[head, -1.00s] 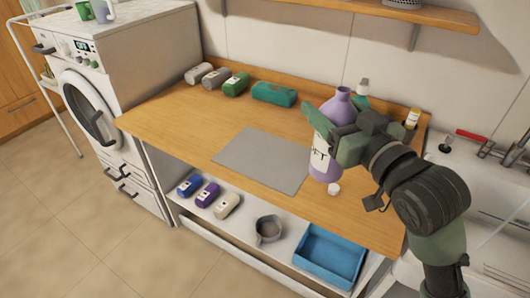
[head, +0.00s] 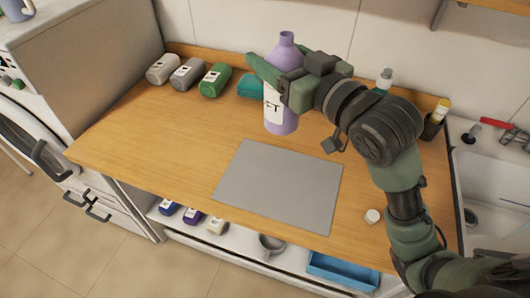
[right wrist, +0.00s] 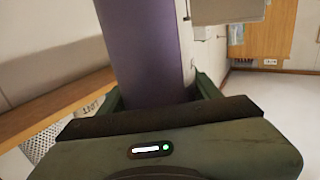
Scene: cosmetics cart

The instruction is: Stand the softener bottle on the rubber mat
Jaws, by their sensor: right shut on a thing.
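The softener bottle (head: 283,118) is purple with a white label, and it is upright in the head view. My right gripper (head: 272,84) is shut on it around its upper body. The bottle appears lifted, beyond the far edge of the rubber mat in the picture. In the right wrist view the purple bottle (right wrist: 143,50) stands between the two green fingers (right wrist: 158,98). The grey rubber mat (head: 278,188) lies flat and bare on the wooden worktop. My left gripper is not in view.
A white cap (head: 372,216) lies right of the mat. A sink (head: 490,185) is at the right. A shelf below holds a blue tray (head: 342,270) and a mug (head: 271,243).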

